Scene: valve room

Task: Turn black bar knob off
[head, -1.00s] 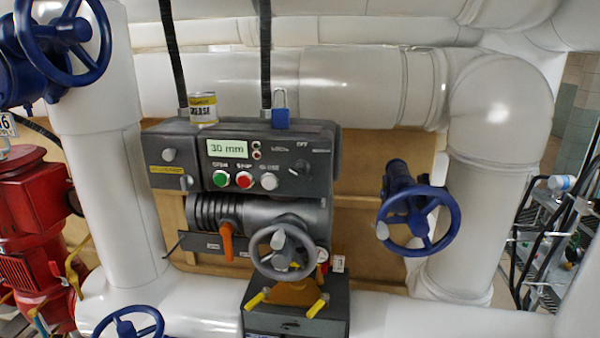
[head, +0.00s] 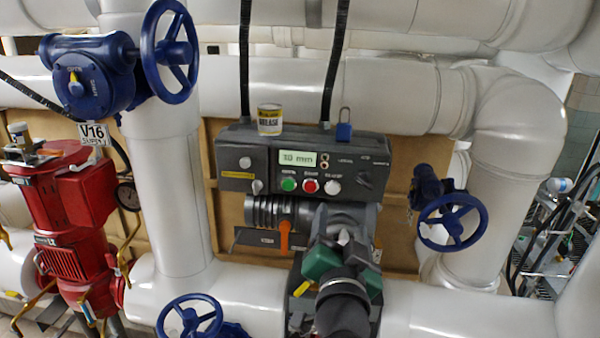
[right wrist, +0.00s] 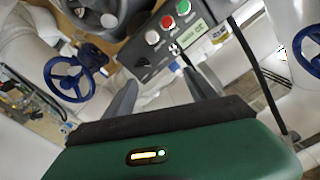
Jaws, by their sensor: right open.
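The black bar knob (head: 364,179) is on the right end of the dark grey control panel (head: 262,158), right of the green, red and white buttons. In the right wrist view it is a dark shape (right wrist: 142,62) on the panel's near end, small and hard to read. My right gripper (head: 345,238), with a green body and grey fingers, is below the panel in front of the grey handwheel, which it mostly hides. In the right wrist view the gripper's fingers (right wrist: 158,80) are apart with nothing between them. The knob is beyond them, not touched. My left gripper is out of view.
A grease can (head: 270,119) and a blue padlock (head: 344,131) are on top of the panel. An orange lever (head: 284,236) is below it. Blue handwheels stand right (head: 453,222), lower left (head: 190,318) and upper left (head: 170,52). A red pump (head: 68,215) is at left.

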